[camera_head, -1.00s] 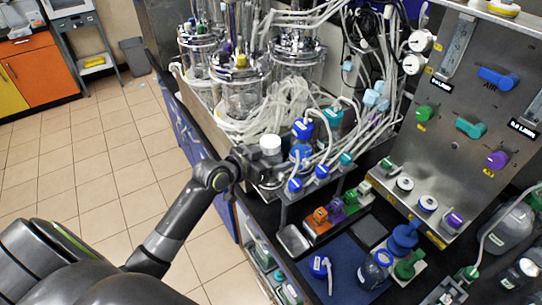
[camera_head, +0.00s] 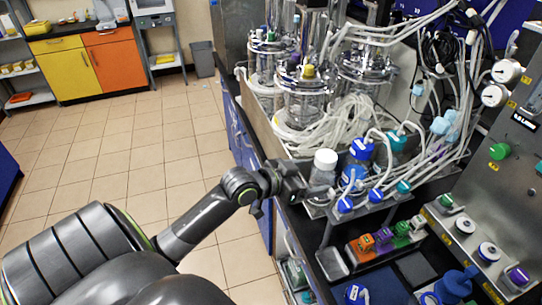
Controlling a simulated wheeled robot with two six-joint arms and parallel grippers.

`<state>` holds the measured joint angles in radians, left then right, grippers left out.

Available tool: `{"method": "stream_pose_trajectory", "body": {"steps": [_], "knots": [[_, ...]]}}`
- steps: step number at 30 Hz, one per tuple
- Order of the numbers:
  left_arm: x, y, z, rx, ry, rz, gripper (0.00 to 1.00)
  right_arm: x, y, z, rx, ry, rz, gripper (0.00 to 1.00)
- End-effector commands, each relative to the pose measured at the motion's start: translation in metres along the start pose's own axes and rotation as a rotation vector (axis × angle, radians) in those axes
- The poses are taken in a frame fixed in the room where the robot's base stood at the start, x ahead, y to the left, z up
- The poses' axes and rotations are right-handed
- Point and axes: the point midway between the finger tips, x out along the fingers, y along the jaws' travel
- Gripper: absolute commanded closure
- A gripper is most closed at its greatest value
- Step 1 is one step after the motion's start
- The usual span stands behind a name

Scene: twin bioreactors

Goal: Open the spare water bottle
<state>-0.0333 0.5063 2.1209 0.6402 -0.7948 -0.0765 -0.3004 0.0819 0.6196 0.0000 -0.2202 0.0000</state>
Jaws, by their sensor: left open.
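A clear bottle with a white cap (camera_head: 322,172) stands upright at the left end of a raised metal rack. Its cap is on; I cannot read a label that marks it as the spare water bottle. A bottle with a blue cap (camera_head: 357,160) stands just right of it, with tubing around it. My left gripper (camera_head: 302,191) is open at the bottle's left side, low on its body. I cannot tell whether the fingers touch it, and their tips are partly hidden. My right gripper is not in view.
Glass reactor vessels (camera_head: 305,98) and coiled white tubing (camera_head: 345,125) stand behind the rack (camera_head: 335,212). A steel control panel (camera_head: 505,175) is at the right. The tiled floor (camera_head: 130,165) at left is clear.

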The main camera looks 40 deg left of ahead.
Motion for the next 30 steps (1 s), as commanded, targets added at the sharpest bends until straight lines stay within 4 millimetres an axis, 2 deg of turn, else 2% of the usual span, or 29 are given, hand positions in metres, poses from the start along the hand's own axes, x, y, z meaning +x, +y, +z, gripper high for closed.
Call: {"method": "stream_pose_trajectory", "body": {"steps": [6,18,24,30], "knots": [[-0.037,0.0,0.002,0.004,-0.003,0.0,0.16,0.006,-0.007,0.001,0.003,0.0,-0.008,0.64],[-0.093,0.0,0.002,0.001,-0.005,0.001,0.16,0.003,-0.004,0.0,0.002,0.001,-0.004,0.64],[-0.113,0.0,0.001,-0.002,-0.005,0.0,0.16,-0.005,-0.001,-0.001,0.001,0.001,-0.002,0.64],[-0.122,0.001,0.001,-0.004,-0.001,0.003,0.16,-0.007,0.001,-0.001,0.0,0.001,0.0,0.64]]}}
